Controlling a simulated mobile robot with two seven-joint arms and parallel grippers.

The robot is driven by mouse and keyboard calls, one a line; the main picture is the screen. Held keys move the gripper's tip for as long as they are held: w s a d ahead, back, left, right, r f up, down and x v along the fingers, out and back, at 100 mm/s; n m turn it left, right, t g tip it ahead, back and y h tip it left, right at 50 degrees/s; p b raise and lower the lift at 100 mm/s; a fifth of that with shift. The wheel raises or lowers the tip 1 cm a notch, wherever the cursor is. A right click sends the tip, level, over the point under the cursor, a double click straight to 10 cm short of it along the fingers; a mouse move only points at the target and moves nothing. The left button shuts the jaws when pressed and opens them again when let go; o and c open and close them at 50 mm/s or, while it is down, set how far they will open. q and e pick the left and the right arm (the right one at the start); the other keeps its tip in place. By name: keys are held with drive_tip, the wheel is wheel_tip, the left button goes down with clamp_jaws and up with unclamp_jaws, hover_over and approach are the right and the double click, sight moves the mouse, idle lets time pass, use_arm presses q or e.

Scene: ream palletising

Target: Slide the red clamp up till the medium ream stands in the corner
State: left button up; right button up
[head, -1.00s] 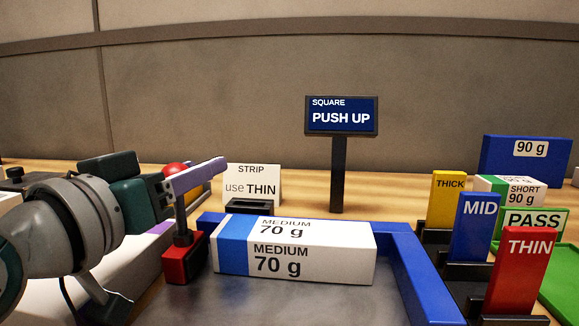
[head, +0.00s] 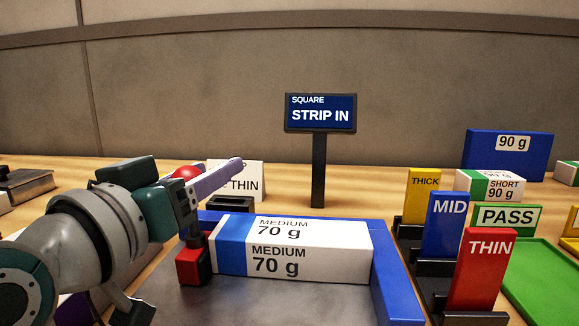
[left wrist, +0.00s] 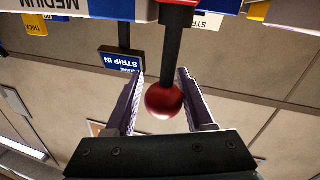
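The white medium ream with a blue band (head: 300,262) lies flat in the corner of the blue fence (head: 393,285), its right end against the side wall and its back along the rear wall. The red clamp block (head: 193,264) stands at the ream's left end, seemingly touching it. A post rises from the clamp to a red ball knob (head: 185,173), which also shows in the left wrist view (left wrist: 164,101). My left gripper (head: 238,164) is around the knob; in the left wrist view its fingers (left wrist: 160,72) stand apart, one each side of it. My right gripper is out of view.
A partly hidden white card (head: 250,182) stands behind the fence. THICK (head: 421,193), MID (head: 445,223) and THIN (head: 482,268) strips stand in black holders at right. A green PASS tray (head: 545,280) lies beyond them.

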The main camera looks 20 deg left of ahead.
use_arm(q)
drive_tip(key=shift+o, duration=1.3)
drive_tip(key=s, duration=1)
drive_tip(key=shift+d, duration=0.15)
